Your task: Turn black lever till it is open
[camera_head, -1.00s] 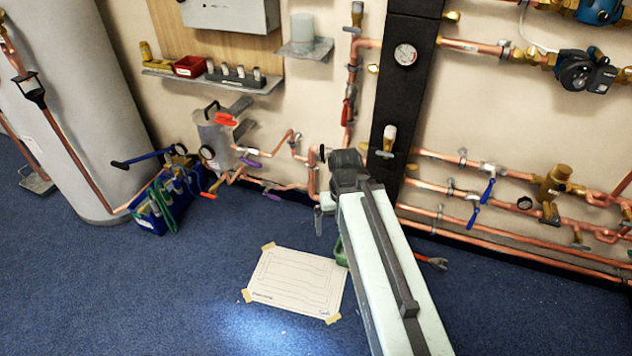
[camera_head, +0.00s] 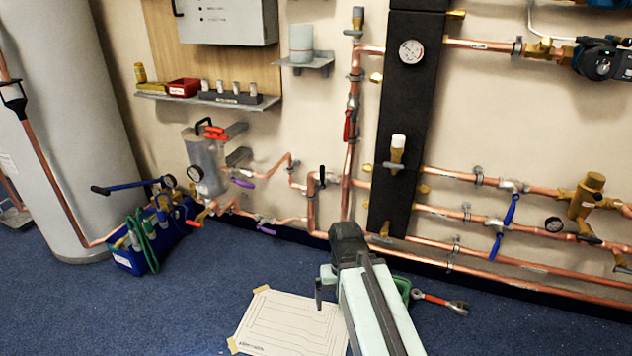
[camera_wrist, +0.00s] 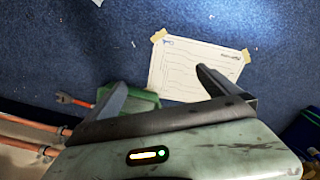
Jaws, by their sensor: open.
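A small black lever (camera_head: 322,176) stands upright on a copper pipe at the middle of the head view, left of the black panel. My gripper (camera_head: 322,284) is below it in the picture, apart from it, and points down toward the floor. In the wrist view my gripper (camera_wrist: 162,82) is open, with two dark fingers spread and nothing between them. The lever does not show in the wrist view.
A red lever (camera_head: 348,125) is on the vertical pipe above right. A purple lever (camera_head: 243,183) and a grey canister (camera_head: 206,163) are to the left. A taped paper sheet (camera_head: 290,325), a green container (camera_wrist: 148,97) and a wrench (camera_head: 440,302) lie on the blue floor.

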